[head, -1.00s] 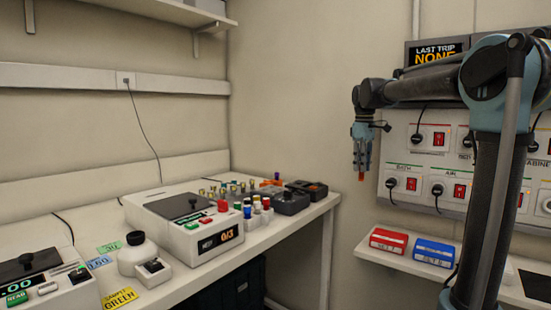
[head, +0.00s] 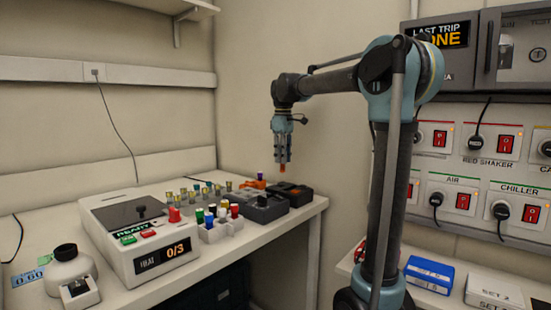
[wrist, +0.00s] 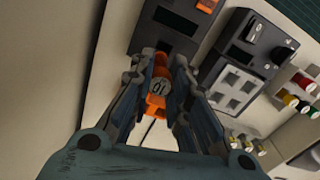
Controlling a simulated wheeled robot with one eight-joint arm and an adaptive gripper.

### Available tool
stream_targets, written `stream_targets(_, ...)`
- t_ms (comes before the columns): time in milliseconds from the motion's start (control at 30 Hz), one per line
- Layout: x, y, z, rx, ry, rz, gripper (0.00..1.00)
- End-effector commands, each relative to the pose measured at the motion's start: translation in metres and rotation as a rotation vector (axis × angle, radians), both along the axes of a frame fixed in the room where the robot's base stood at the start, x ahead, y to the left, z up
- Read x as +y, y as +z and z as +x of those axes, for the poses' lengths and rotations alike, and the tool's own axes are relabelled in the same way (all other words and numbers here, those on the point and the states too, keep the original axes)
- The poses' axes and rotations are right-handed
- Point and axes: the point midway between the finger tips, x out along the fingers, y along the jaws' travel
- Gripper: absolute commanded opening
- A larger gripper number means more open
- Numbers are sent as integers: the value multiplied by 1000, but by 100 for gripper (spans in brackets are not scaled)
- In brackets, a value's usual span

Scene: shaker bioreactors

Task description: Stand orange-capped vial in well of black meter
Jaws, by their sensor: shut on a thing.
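My gripper (head: 283,161) is shut on the orange-capped vial (head: 282,168), whose orange end shows below the fingertips. The vial is in the air above the back right of the bench. Two black devices stand below: one (head: 291,191) with a dark panel, also in the wrist view (wrist: 165,42), and one (head: 263,208) with a knob and pale square wells, also in the wrist view (wrist: 233,88). I cannot tell which is the meter.
A white machine reading 0/3 (head: 137,240) stands at the bench's front left. Several colour-capped vials stand in a white rack (head: 224,230). An orange holder (head: 255,184) is behind the black devices. A blue box (head: 428,275) lies on the right shelf.

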Motion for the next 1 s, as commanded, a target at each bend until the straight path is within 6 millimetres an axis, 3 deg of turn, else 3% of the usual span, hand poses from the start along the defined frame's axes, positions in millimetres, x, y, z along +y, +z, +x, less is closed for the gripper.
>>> stream_targets(467,14,-3,-4,0,19,0,0)
stream_targets(1000,14,-38,-4,0,19,0,0)
